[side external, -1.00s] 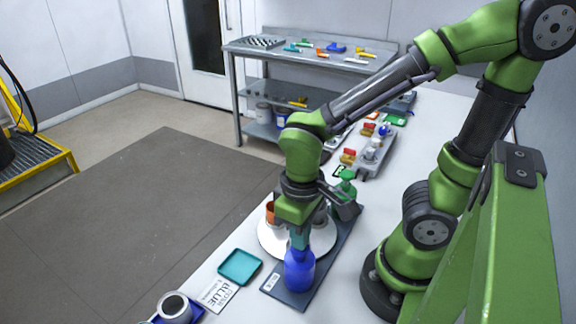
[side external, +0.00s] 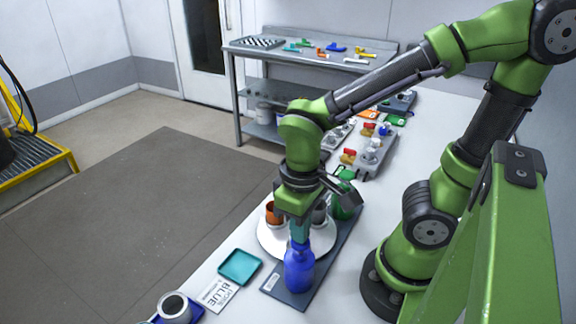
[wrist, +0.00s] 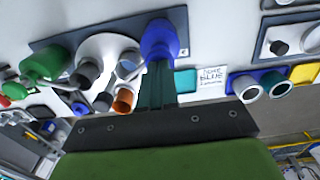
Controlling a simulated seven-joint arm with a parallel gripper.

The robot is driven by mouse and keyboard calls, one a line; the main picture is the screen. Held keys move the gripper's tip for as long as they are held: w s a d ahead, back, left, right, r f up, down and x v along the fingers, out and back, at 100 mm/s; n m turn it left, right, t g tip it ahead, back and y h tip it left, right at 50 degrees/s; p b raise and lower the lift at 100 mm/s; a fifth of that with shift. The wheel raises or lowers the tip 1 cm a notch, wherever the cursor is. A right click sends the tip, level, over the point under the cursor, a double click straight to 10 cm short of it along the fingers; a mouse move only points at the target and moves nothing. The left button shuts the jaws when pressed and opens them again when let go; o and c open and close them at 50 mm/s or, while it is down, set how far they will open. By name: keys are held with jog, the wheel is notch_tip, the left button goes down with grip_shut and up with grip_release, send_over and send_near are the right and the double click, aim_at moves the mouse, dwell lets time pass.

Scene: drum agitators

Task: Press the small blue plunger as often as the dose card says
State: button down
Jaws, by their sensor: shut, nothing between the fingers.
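The blue pump bottle (side external: 299,272) stands upright at the near end of the dark grey tray (side external: 327,262). In the wrist view the blue bottle (wrist: 160,38) lies just beyond my fingertips. My gripper (side external: 300,238) points down over its top with shut, teal fingers. The fingers hide most of the plunger, and I cannot tell whether they touch it. The dose card (side external: 219,295) lies at the near left and reads "DOSE BLUE" upside down in the side view. It also shows in the wrist view (wrist: 211,78); its small bottom line is too blurred to read.
A white turntable (side external: 268,246) with an orange cup (side external: 273,214) and grey cups stands behind the blue bottle. A green bottle (side external: 346,207) stands at the tray's far end. A teal dish (side external: 240,266) and a grey cup (side external: 174,308) are at the near left.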

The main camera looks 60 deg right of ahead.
jog(key=shift+f, duration=0.95)
jog(key=shift+r, duration=0.95)
jog(key=shift+r, duration=3.05)
